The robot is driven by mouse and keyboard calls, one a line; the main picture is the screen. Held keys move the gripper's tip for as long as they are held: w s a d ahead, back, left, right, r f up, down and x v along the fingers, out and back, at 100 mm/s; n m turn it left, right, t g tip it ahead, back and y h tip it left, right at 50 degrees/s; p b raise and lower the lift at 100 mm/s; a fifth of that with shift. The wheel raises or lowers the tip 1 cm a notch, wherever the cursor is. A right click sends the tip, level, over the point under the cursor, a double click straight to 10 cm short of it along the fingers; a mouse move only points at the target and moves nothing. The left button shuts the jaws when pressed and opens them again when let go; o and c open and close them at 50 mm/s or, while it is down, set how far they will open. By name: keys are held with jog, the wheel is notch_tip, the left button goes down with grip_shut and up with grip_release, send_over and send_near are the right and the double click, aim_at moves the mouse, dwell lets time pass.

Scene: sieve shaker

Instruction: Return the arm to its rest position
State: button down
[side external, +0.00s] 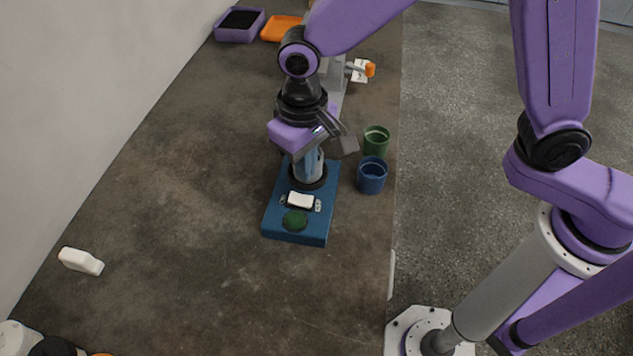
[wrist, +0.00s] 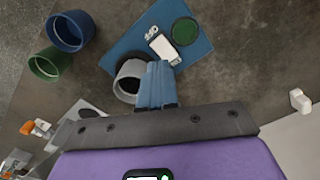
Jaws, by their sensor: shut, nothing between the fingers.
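My gripper (wrist: 157,70) is shut and empty, its two blue-grey fingers pressed together in the wrist view. In the side view my gripper's body hangs low over the sieve shaker, and its fingertips are hard to make out. The shaker has a blue base (side external: 283,222) with a white rocker switch (side external: 300,200) and a round green button (side external: 295,220). A grey cylinder (side external: 309,168) stands upright in a black ring on the base. In the wrist view the grey cylinder (wrist: 130,76) shows beside the fingers; I cannot tell whether they touch it.
A blue cup (side external: 371,176) and a green cup (side external: 376,141) stand right of the shaker, near the table edge. A white bottle-like item (side external: 81,261) lies at left. A purple tray (side external: 239,26) and an orange tray (side external: 281,29) are at the back.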

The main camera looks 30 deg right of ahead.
jog(key=s+d+r+n, duration=0.3)
jog(key=s+d, duration=0.6)
jog(key=d, duration=0.4)
jog(key=s+d+r+n, duration=0.3)
jog(key=s+d+n, duration=0.3)
jog(key=s+d, duration=0.3)
jog(key=d, duration=0.4)
jog(key=shift+s+d+n, duration=0.15)
jog(key=shift+n, duration=0.15)
